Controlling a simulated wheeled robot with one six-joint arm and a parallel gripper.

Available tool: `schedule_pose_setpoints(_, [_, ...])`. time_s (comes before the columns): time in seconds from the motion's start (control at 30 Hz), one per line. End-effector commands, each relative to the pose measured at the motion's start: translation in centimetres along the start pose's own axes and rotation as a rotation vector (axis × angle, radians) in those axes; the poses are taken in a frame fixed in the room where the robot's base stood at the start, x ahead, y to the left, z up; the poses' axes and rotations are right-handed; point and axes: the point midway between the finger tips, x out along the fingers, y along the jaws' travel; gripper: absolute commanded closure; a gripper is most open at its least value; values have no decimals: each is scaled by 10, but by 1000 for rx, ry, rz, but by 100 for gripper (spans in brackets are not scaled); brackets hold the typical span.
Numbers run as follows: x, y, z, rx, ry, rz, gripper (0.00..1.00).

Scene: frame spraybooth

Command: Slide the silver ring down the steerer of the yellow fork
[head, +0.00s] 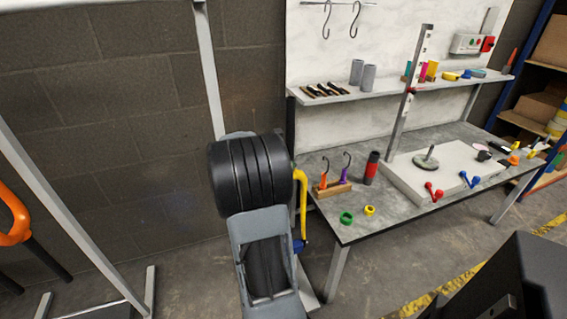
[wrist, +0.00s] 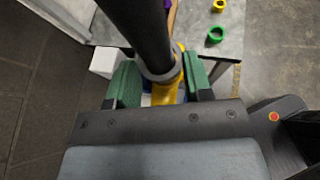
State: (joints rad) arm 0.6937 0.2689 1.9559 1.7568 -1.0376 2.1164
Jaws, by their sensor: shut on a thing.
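The yellow fork (head: 302,200) stands upright left of the bench in the head view, mostly hidden behind my arm. In the wrist view its black steerer (wrist: 140,35) runs down from the top edge to the yellow crown (wrist: 168,92). The silver ring (wrist: 160,74) is around the steerer at its lower visible end, close to the yellow part; I cannot tell whether they touch. My gripper (wrist: 161,80) has its green pads on both sides of the ring and is shut on it. The head view hides my gripper and the ring behind my arm.
The bench (head: 400,225) is just right of the fork. A green ring (head: 346,218), a yellow ring (head: 369,210) and a wooden block with hooks (head: 332,189) sit near its left end. An orange fork (head: 14,215) hangs at far left. Floor between is clear.

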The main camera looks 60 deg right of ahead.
Motion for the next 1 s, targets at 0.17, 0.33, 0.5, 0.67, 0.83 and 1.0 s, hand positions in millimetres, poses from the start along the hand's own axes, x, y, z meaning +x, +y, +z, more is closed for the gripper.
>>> schedule_pose_setpoints(0.17, [1, 0, -1, 0, 0, 0, 79])
schedule_pose_setpoints(0.33, [1, 0, -2, 0, 0, 0, 80])
schedule_pose_setpoints(0.5, [1, 0, -2, 0, 0, 0, 46])
schedule_pose_setpoints(0.67, [1, 0, -2, 0, 0, 0, 31])
schedule_pose_setpoints(0.83, [1, 0, -2, 0, 0, 0, 23])
schedule_pose_setpoints(1.0, [0, 0, -2, 0, 0, 0, 23])
